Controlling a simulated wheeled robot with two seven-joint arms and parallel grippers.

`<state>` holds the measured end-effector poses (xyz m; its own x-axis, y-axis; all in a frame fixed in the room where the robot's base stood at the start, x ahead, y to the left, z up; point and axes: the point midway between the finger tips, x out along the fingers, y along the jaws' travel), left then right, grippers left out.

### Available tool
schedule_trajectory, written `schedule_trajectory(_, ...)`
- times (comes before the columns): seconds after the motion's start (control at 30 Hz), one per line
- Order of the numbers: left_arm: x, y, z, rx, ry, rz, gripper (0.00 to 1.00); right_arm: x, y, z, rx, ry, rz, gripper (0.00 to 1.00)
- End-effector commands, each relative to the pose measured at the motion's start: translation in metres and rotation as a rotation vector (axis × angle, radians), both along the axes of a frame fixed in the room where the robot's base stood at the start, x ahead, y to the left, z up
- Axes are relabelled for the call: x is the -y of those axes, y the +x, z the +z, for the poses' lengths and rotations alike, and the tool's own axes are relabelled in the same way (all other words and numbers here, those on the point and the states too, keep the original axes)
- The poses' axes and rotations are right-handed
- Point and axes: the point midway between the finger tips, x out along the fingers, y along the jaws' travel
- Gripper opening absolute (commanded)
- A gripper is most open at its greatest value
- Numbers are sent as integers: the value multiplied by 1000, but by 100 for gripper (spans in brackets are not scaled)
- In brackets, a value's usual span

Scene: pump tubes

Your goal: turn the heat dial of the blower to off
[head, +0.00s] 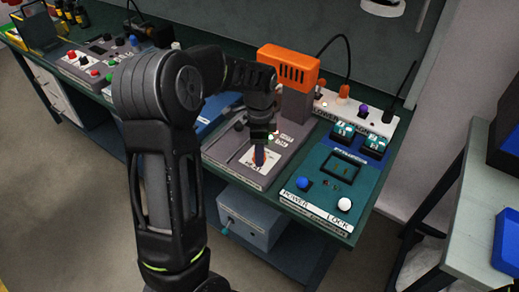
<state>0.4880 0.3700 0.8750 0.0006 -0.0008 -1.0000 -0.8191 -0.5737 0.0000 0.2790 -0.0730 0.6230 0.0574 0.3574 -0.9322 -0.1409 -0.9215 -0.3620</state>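The orange blower (288,66) stands at the back of a grey panel (215,150) on the workbench. A white label plate (247,160) lies on the front of this panel, at the place of a dial. The arm that rises from the bottom left is my left; its gripper (259,158) points down right over this plate. Its fingers cover most of the dial, so the dial's setting is hidden. Whether the fingers are open or shut on it is too small to tell. My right gripper is out of view.
A teal panel (328,180) with blue and white knobs stands close right of the blower panel. A white strip (357,113) with orange and purple knobs lies behind it. Another control panel (85,62) is at the left. A side table (490,215) stands at the right.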

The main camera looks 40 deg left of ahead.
Motion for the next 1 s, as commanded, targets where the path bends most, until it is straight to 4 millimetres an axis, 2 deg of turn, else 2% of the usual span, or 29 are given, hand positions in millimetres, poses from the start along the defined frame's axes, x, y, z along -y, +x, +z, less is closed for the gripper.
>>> schedule_trajectory(0.33,0,0,-6,0,0,0,54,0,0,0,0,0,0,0)
schedule_trajectory(1.0,0,0,-5,0,0,0,0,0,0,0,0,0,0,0)
